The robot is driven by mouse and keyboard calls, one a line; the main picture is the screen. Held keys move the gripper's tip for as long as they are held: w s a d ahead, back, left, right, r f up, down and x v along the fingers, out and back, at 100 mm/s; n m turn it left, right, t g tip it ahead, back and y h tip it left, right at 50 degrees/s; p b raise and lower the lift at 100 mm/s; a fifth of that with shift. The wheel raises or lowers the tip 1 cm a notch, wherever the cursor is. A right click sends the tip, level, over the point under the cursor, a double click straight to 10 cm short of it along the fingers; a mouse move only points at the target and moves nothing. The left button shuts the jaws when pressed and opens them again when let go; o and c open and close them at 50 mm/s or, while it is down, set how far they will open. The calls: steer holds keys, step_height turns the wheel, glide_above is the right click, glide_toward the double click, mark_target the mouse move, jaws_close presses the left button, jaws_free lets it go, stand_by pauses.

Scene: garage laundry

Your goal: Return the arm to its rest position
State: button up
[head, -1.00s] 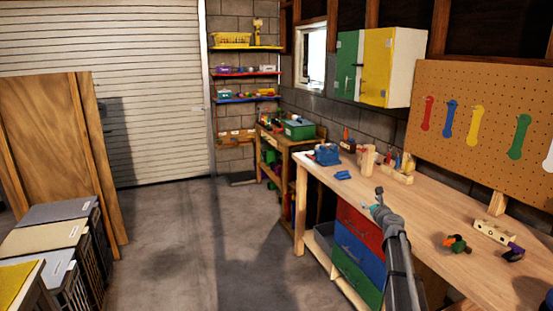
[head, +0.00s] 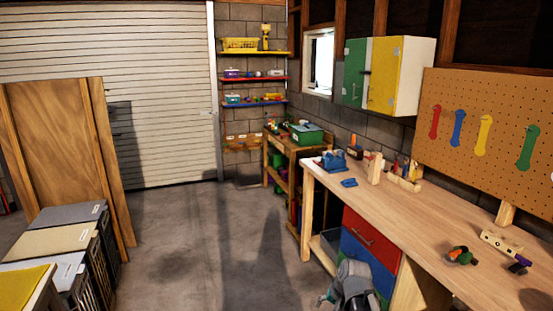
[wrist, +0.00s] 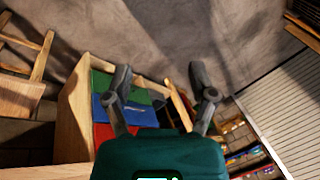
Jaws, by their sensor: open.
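My gripper (wrist: 161,84) shows in the wrist view with its two dark fingers spread wide apart and nothing between them. In the head view my grey arm is folded low at the bottom edge, in front of the workbench drawers. A teal bit of my gripper (head: 325,300) shows there at the arm's left side, but its fingers are hard to make out. The wrist view is turned over and shows the red, blue and green drawers (wrist: 122,107) to the left of the fingers.
The wooden workbench (head: 400,215) runs along the right, with a blue vise (head: 332,160), wooden blocks and small toy tools on top. Bins (head: 65,243) and leaning wooden panels (head: 60,150) stand at the left. The concrete floor (head: 210,240) between is clear.

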steer(key=s+d+n+g+h, duration=0.1)
steer(key=s+n, duration=0.3)
steer(key=s, duration=0.5)
steer(key=shift+d+f+g+h, duration=0.15)
steer(key=shift+d+g+h, duration=0.05)
steer(key=shift+g+h, duration=0.65)
steer(key=shift+w, duration=0.1)
